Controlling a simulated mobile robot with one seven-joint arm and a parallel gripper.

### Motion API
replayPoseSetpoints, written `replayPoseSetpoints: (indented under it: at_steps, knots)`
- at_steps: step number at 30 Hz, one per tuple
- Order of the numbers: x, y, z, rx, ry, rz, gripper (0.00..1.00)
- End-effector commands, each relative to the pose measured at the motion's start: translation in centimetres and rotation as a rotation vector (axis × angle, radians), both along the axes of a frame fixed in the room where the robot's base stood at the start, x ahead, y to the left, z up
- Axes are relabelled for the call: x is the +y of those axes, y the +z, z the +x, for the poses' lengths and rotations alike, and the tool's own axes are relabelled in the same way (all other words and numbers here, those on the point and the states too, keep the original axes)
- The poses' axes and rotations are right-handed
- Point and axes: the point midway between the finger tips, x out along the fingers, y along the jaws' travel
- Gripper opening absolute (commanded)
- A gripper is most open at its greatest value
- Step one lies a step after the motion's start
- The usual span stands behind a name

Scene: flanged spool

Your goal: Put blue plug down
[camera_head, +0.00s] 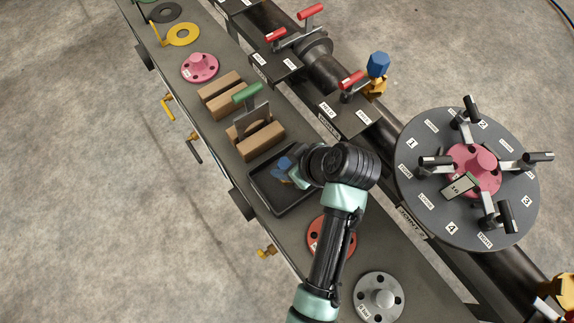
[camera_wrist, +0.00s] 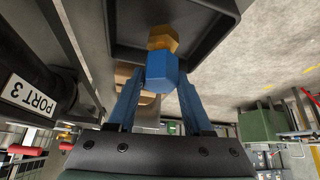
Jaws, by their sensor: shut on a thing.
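The blue plug (camera_wrist: 162,72) is a blue hexagonal head with a brass-coloured end. In the wrist view it sits between the two fingers of my gripper (camera_wrist: 160,95), which is shut on it. Its brass end points to the inside of a black tray (camera_wrist: 228,14). In the head view my gripper (camera_head: 292,172) is over the black tray (camera_head: 270,203), and the blue plug (camera_head: 284,163) shows partly beside my wrist. I cannot tell whether the plug touches the tray floor.
Wooden blocks (camera_head: 262,142) holding a green-handled tool (camera_head: 246,93) stand just behind the tray. A red flange (camera_head: 318,236) and a grey flange (camera_head: 379,298) lie nearer on the bench. Another blue plug (camera_head: 378,64) stands on the pipe. A round clamp plate (camera_head: 417,205) is at right.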

Motion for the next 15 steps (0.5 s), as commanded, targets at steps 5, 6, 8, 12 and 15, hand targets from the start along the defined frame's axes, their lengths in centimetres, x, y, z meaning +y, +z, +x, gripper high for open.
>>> replayPoseSetpoints:
  at_steps: [5, 6, 8, 12, 15]
  knots:
    - [0.0, -2.2, 0.0, 0.0, 0.001, 0.001, 0.0]
    - [0.0, -2.2, 0.0, -0.001, -0.001, 0.0, 0.0]
    - [0.0, -2.1, 0.0, -0.002, 0.0, 0.001, 0.0]
    - [0.0, -2.2, 0.0, -0.001, -0.001, 0.0, 0.0]
    - [0.0, -2.5, 0.0, 0.0, -0.001, 0.0, 0.54]
